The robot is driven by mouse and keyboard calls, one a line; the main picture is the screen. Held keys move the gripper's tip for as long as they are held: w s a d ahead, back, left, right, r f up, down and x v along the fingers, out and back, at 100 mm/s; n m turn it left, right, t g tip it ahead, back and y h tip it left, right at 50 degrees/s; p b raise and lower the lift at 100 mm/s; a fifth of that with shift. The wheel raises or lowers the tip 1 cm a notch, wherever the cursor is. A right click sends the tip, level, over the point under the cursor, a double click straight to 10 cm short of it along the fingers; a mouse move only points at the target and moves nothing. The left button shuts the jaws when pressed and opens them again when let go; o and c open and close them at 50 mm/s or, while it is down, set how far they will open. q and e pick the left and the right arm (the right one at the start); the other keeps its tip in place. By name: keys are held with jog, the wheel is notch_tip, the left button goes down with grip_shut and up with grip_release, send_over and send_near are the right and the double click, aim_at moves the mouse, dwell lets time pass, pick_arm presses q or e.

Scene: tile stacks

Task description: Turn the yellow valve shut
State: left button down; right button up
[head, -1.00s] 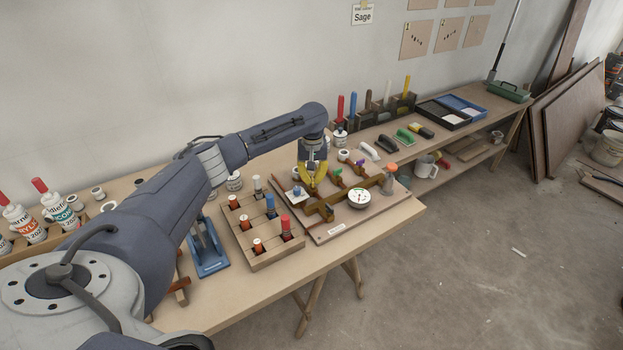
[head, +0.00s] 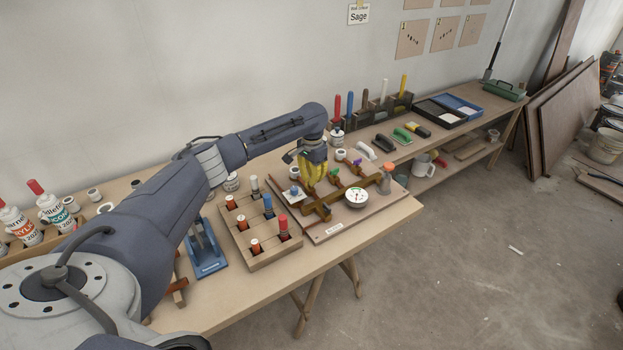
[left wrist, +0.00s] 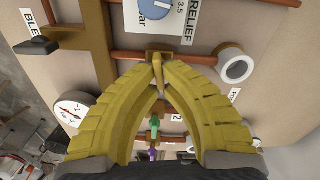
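My left gripper (head: 311,182) is over the brass pipework (head: 345,192) on the wooden valve board (head: 335,233). In the left wrist view its yellow fingers (left wrist: 158,66) converge on a thin yellowish handle (left wrist: 158,80), which looks like the yellow valve's. The fingertips appear to touch it from both sides. The fingers hide most of this valve in the head view. The green valve (head: 334,176) and purple valve (head: 357,162) sit farther along the board. My right gripper is not in view.
A white dial gauge (head: 356,197) stands close to the right of the gripper. A blue relief knob (head: 294,190) is close on the left. An orange-topped part (head: 389,168) rises at the board's right. A wooden rack with coloured plugs (head: 262,232) lies left of the board.

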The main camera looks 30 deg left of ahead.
pick_arm(q)
jog(key=shift+m, duration=1)
jog(key=shift+d, duration=0.1)
jog(key=c, duration=1.5)
grip_release()
jog(key=shift+c, duration=0.2)
notch_tip(320, 180, up, 12)
